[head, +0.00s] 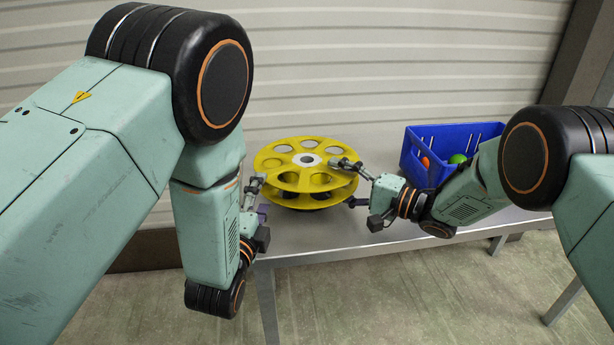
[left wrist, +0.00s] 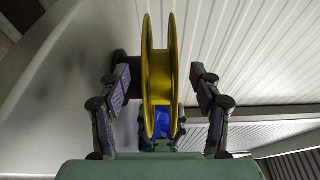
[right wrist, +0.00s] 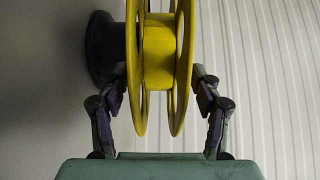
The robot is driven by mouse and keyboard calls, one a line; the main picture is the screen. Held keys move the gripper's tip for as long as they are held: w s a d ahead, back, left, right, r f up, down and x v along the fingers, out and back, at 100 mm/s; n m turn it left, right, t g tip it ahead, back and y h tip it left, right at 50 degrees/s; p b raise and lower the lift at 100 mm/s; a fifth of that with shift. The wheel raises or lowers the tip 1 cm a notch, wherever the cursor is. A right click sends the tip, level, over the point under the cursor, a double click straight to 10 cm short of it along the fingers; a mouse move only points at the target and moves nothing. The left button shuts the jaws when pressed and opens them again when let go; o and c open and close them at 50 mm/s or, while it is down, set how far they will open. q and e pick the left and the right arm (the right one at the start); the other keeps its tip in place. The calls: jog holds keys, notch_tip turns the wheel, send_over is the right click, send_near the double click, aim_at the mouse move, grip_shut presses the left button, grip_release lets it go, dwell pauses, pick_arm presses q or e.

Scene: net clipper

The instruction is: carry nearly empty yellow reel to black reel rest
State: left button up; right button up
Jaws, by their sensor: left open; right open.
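The yellow reel (head: 305,171) lies flat, with a pale hub and round holes in its flanges. Its core looks bare in the right wrist view (right wrist: 158,55). A black round base (right wrist: 101,48) shows under it, and its dark edge shows below the reel in the head view; whether this is the reel rest I cannot tell. My left gripper (head: 259,197) is open at the reel's left side. My right gripper (head: 347,183) is open at its right side. In both wrist views the reel's edge stands between the spread fingers, with gaps visible in the left wrist view (left wrist: 160,80).
The reel is on a grey metal table (head: 345,232). A blue crate (head: 432,172) with an orange and a green thing inside stands at the right, behind my right forearm. A ribbed pale wall (head: 350,60) rises behind the table.

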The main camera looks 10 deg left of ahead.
pick_arm(q)
jog(key=s, duration=0.3)
jog(key=shift+s+a, duration=0.1)
jog(key=shift+s, duration=0.4)
pick_arm(e)
jog(key=shift+d, duration=0.2)
jog(key=v, duration=1.1)
jog(key=shift+s+d, duration=0.25)
